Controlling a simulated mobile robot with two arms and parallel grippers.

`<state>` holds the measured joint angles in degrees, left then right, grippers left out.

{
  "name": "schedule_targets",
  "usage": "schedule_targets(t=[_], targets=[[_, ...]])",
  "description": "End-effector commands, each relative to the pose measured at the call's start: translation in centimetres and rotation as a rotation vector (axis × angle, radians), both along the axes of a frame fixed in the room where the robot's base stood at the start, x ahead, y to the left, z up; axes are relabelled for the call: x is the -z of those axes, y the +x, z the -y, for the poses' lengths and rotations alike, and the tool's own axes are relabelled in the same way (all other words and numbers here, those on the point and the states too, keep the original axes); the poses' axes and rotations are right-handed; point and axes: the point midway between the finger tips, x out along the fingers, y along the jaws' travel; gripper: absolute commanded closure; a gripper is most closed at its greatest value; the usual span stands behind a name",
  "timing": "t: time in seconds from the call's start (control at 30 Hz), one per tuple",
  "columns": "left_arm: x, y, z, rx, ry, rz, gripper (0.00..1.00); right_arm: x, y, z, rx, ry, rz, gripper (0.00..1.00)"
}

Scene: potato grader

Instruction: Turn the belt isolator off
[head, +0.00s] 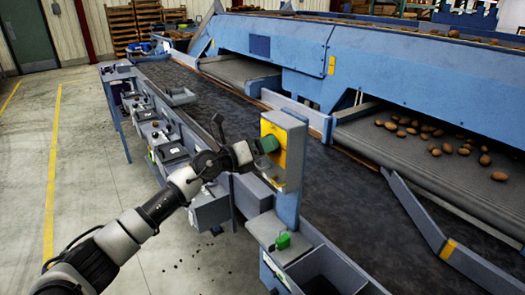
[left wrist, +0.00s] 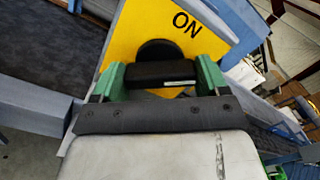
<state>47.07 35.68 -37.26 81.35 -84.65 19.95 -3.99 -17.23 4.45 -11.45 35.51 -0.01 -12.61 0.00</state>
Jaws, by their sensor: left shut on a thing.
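The belt isolator is a grey box (head: 297,135) with a yellow face plate (head: 269,128), mounted on a blue post beside the belt. In the left wrist view, the yellow plate (left wrist: 208,48) carries the word ON, tilted. A black knob (left wrist: 158,73) with a bar-shaped handle stands out from the plate. My left gripper (head: 266,145) is at the plate, and its green fingers are shut on the knob, one on each side of the bar. The fingers hide the knob in the head view. No OFF mark shows. My right gripper is in neither view.
A grey ledge (head: 262,228) with a small green object (head: 283,240) and an open grey bin (head: 330,268) lie below the isolator. The dark belt (head: 345,200) runs behind it. Potatoes (head: 465,149) lie on a side conveyor.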

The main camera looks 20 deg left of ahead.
Motion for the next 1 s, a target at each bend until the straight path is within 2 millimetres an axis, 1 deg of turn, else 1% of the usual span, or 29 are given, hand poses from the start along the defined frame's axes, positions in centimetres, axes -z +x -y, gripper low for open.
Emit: schedule_targets(t=[0.03,0.4,0.6,0.8,1.0], targets=[[0.4,0.0,-0.1,0.000,0.038,0.026,0.49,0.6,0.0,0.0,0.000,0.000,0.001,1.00],[0.5,0.0,0.0,0.002,0.304,0.233,0.49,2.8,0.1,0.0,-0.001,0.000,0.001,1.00],[0.5,0.0,0.0,0.001,0.416,0.318,0.49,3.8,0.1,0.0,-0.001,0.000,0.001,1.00],[0.4,0.0,0.0,0.001,0.490,0.375,0.49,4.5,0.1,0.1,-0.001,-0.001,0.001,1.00],[0.3,0.0,0.0,0.003,0.527,0.404,0.49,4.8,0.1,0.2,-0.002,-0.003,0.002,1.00]])
